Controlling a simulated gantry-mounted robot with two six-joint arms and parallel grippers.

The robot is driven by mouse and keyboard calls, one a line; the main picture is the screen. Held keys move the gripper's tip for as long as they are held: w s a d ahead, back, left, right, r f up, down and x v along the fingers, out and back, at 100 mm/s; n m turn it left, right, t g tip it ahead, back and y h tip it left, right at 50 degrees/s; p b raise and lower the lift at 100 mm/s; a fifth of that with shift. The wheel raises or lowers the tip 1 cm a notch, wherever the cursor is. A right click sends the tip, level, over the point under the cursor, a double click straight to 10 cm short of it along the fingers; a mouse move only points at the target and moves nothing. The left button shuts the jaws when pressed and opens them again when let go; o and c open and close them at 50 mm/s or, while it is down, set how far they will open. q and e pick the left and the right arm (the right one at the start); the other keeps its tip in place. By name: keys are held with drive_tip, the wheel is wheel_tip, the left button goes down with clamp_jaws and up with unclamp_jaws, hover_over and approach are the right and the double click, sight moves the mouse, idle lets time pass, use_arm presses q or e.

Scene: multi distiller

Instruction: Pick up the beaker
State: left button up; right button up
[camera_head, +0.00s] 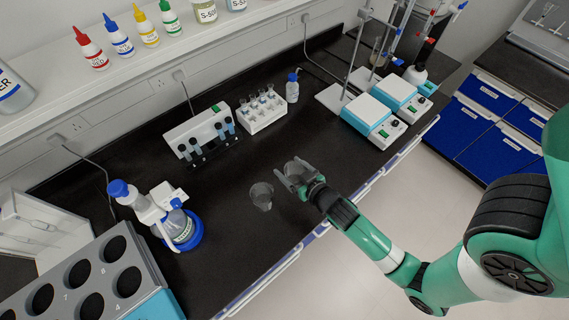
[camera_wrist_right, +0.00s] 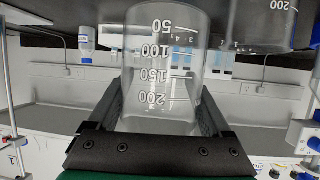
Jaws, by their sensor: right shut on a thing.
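A clear glass beaker (camera_head: 297,169) with a printed scale is between the fingers of my right gripper (camera_head: 290,178), near the front edge of the black bench. In the right wrist view the beaker (camera_wrist_right: 166,60) shows large, with marks from 50 to 200, and a finger lies along each side of it. The right gripper is shut on this beaker. I cannot tell whether its base touches the bench. A second clear beaker (camera_head: 261,196) stands on the bench just left of it and also shows in the right wrist view (camera_wrist_right: 262,25). My left gripper is not in view.
A blue-and-white dispenser bottle (camera_head: 178,225) and a grey rack with round holes (camera_head: 105,278) are at the left. A pipette stand (camera_head: 201,134), a tube rack (camera_head: 262,112) and a small wash bottle (camera_head: 292,87) stand behind. Stirrer plates (camera_head: 367,117) are at the right.

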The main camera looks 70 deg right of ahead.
drive_tip(key=w+a+b+v, duration=0.1)
drive_tip(key=v, duration=0.9)
drive_tip(key=shift+a+r, duration=0.15)
drive_tip(key=shift+r, duration=0.1)
